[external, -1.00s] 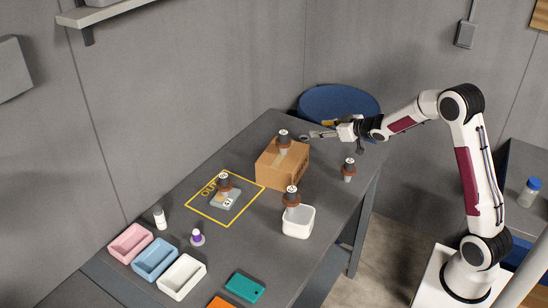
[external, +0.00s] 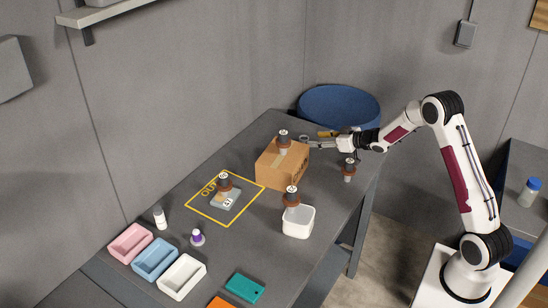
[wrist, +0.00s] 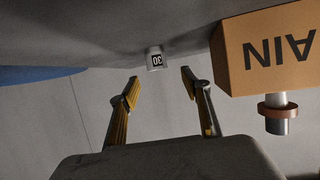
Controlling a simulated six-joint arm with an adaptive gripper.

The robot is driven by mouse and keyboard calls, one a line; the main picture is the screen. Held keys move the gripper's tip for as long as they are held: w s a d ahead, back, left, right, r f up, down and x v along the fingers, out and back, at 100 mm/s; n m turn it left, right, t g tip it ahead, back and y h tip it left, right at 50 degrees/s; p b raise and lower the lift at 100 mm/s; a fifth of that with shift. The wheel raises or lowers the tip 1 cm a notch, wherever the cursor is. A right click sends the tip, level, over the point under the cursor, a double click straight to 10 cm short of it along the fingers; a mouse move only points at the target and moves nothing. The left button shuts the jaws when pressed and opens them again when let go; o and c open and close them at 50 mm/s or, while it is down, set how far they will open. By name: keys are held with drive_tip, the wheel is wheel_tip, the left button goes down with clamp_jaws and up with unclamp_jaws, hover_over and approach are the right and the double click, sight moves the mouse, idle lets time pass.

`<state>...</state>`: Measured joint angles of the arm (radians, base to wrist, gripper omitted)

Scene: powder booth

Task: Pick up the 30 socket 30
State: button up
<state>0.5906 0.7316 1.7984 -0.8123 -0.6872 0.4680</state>
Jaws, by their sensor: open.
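The 30 socket (wrist: 156,60) is a small grey piece with a black-framed "30" label. In the wrist view it sits just beyond and between my fingertips. In the external view the socket (external: 304,139) appears as a small grey ring shape at the far end of the table, left of my fingers. My gripper (external: 316,140) is low over the table, behind the cardboard box. In the wrist view my gripper (wrist: 159,76) is open and empty, its yellow-lined fingers apart, not visibly touching the socket.
A white tub (external: 298,222) stands nearer. A blue round container (external: 340,103) is behind the table's far end.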

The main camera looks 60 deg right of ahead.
sight(308, 137)
drive_tip(key=shift+w, duration=0.1)
drive_tip(key=shift+x, duration=1.2)
drive_tip(key=shift+d+x, duration=0.15)
drive_tip(key=shift+x, duration=1.15)
drive_tip(key=shift+d+x, duration=0.2)
drive_tip(key=shift+x, duration=1.05)
drive_tip(key=c, duration=1.3)
